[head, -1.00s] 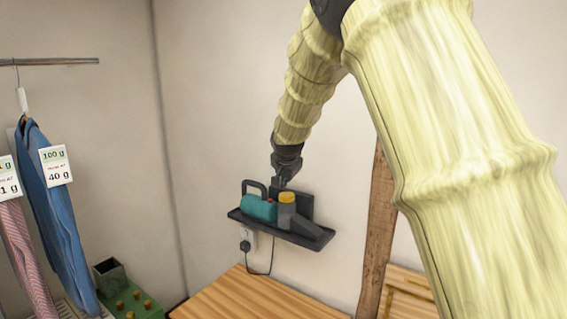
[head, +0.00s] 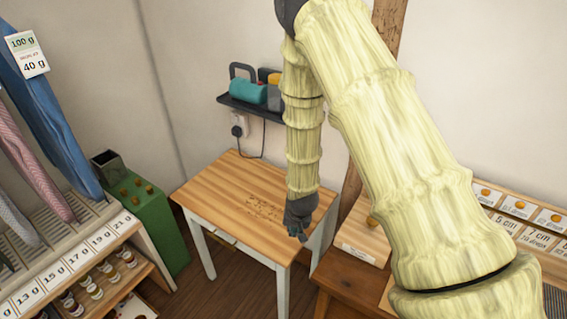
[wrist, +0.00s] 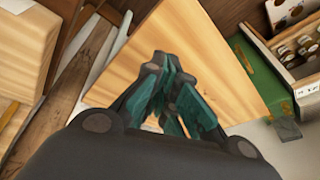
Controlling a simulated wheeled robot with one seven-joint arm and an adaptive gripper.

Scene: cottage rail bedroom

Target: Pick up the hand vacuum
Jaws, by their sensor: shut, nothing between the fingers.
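The hand vacuum (head: 248,91) has a teal body and a dark grey loop handle. It rests on the dark wall shelf (head: 250,108) in the head view, and its right part is hidden behind my arm. My gripper (head: 302,237) hangs pointing down near the right edge of the small wooden table, well below and to the right of the vacuum. In the wrist view my gripper (wrist: 172,85) is shut and empty, with teal finger pads. The vacuum does not show in the wrist view.
The wooden table (head: 225,190) has a bare top. A socket with a plug (head: 238,128) and cord sits under the shelf. A green box (head: 155,215) and a rack of hanging clothes (head: 45,120) stand left. A brown bench (head: 350,280) stands right.

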